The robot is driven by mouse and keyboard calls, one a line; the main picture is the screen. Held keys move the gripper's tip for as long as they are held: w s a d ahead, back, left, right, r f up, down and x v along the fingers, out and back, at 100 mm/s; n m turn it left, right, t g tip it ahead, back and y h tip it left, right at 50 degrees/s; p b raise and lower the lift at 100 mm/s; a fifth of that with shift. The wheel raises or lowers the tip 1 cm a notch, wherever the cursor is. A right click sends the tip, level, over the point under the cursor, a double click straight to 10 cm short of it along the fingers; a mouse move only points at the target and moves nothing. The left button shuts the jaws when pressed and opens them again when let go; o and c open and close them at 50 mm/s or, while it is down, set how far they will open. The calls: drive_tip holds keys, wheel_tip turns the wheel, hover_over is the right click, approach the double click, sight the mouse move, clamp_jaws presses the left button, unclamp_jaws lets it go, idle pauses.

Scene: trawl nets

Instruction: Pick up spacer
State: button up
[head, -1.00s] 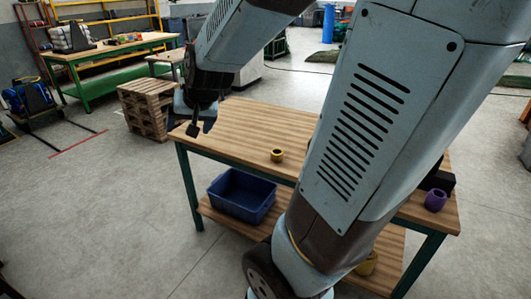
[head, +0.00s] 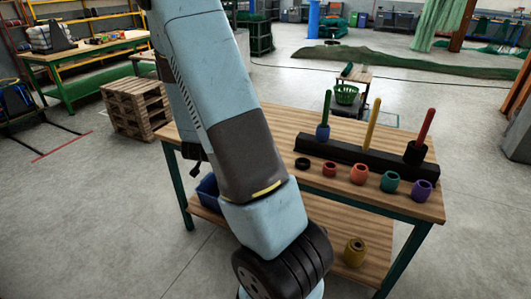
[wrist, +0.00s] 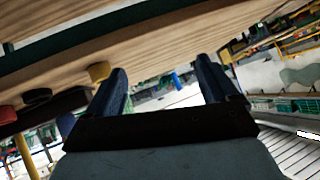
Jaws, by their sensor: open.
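The task does not say which spacer; several ring-shaped ones are on the workbench (head: 285,120). Along its front are a black ring (head: 302,164), a red one (head: 330,170), an orange one (head: 359,173), a teal one (head: 390,182) and a purple one (head: 422,190). A yellow spacer (wrist: 98,71) shows beside the left finger in the tilted, nearly upside-down wrist view, apart from the gripper; my arm hides it in the head view. My gripper (wrist: 165,85) is open with nothing between its fingers. It is mostly hidden behind my arm in the head view.
A black rack (head: 350,160) holds green, yellow and red pegs; a blue spacer (head: 322,132) is on the green peg and a black one (head: 415,152) on the red. A brass-coloured piece (head: 354,251) and a partly hidden blue bin (head: 207,189) are on the lower shelf.

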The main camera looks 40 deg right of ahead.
drive_tip(key=s+d+f+m+g+h, duration=0.1)
drive_tip(key=s+d+f+h, duration=0.65)
drive_tip(key=d, duration=0.35)
drive_tip(key=x, duration=0.8)
drive_tip(key=shift+w, duration=0.35)
drive_tip(key=shift+r+x, duration=0.25)
drive_tip(key=shift+x, duration=1.05)
drive_tip(key=shift+r+x, duration=0.2)
drive_tip(key=shift+x, duration=1.15)
drive_tip(key=shift+w, duration=0.1)
drive_tip(key=c, duration=1.1)
